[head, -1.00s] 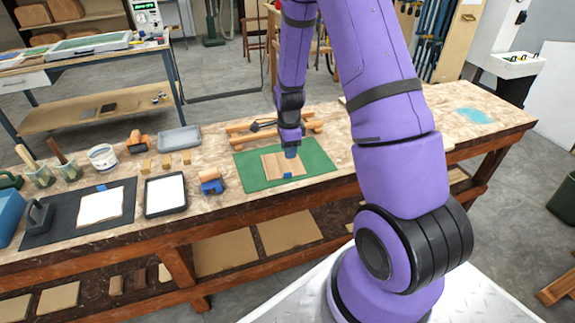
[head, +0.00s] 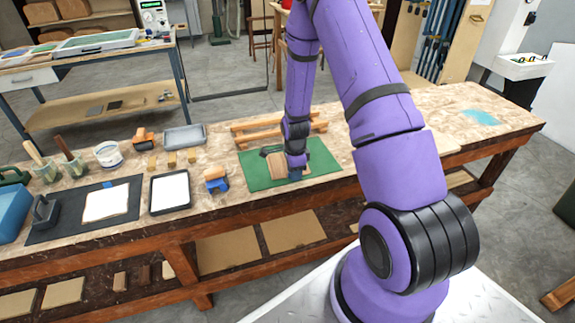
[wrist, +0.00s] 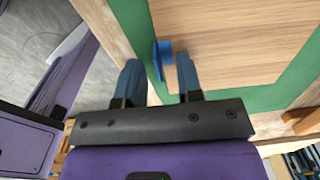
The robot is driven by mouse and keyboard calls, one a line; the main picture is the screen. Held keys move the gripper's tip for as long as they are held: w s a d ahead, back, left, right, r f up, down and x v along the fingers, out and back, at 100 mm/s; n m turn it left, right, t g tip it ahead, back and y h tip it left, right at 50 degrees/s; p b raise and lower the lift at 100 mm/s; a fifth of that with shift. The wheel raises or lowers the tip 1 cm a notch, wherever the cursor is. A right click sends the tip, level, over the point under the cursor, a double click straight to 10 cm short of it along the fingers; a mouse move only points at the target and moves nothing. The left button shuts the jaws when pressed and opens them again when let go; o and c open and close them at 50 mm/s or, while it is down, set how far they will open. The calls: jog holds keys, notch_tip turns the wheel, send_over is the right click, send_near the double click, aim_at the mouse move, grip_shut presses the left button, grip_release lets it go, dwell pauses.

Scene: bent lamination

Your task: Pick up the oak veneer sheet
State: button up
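The oak veneer sheet (head: 275,163) lies on a green mat (head: 258,181) on the workbench. In the wrist view the sheet (wrist: 240,40) fills the upper right, with the mat (wrist: 130,18) bordering it. A blue tab (wrist: 162,57) stands up at the sheet's edge. My gripper (wrist: 158,62) is open, its two blue fingers on either side of the tab in this view; I cannot tell whether either touches it. In the head view my gripper (head: 296,172) is low over the front of the sheet and hides part of it and the tab.
A wooden rail frame (head: 270,127) lies behind the mat. A blue-and-orange tool (head: 216,180) stands left of the mat, beside a black tray with a white sheet (head: 169,190). The bench top (head: 400,125) right of the mat is mostly clear.

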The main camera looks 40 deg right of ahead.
jog(key=shift+f, duration=0.1)
jog(key=shift+c, duration=0.2)
grip_shut()
